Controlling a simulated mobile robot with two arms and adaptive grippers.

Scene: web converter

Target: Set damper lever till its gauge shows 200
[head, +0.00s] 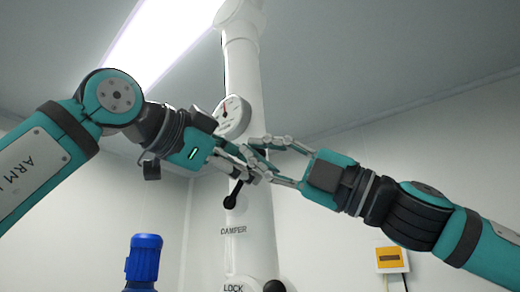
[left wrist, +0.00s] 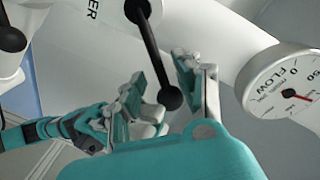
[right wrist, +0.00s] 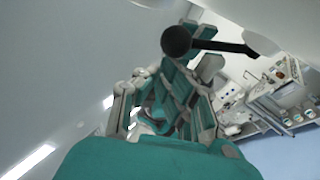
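The damper lever (head: 232,195) is a black rod with a ball knob, on the white column above the DAMPER label. In the left wrist view the lever (left wrist: 155,48) reaches down to its knob, which lies between the spread fingers of my left gripper (left wrist: 165,80); contact is unclear. My left gripper (head: 243,160) is open. My right gripper (head: 256,157) is open, its fingertips overlapping the left's. In the right wrist view the knob (right wrist: 176,40) appears above the right fingers. The round white gauge (head: 234,115) has a red needle pointing up; it is marked FLOW (left wrist: 288,88), reading too small.
The white column (head: 245,75) stands behind both grippers. A LOCK label and a dark knob (head: 275,286) are low on it. A blue motor-like cylinder (head: 144,258) is at lower left. A yellow-fronted box (head: 389,259) is on the right wall. The grippers crowd each other.

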